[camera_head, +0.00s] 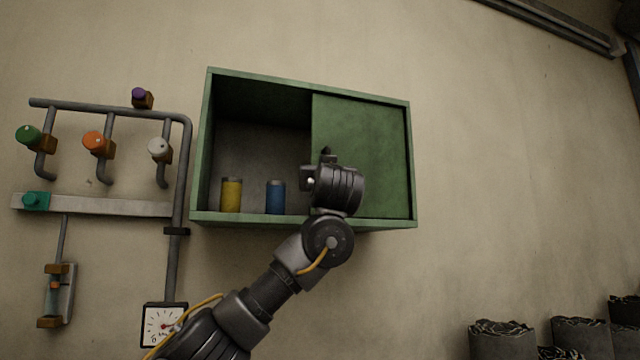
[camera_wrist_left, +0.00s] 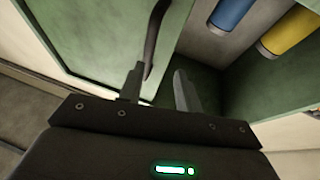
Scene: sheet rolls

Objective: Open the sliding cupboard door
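The green cupboard (camera_head: 300,220) is mounted on the wall. Its green sliding door (camera_head: 375,130) covers the right half, and the left half stands open. A dark handle (camera_head: 326,154) is near the door's left edge; in the left wrist view the handle (camera_wrist_left: 153,38) is a curved bar. My left gripper (camera_head: 311,178) is in front of the door's left edge. In the left wrist view the gripper (camera_wrist_left: 158,87) has its fingers apart. The handle's near end is close to the left finger; I cannot tell whether they touch. My right gripper is out of view.
A yellow can (camera_head: 231,195) and a blue can (camera_head: 276,197) stand inside the open half. Pipes with coloured valves (camera_head: 98,143) and a gauge (camera_head: 163,325) are on the wall to the left. Dark rolls (camera_head: 502,340) stand at lower right. The wall right of the cupboard is bare.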

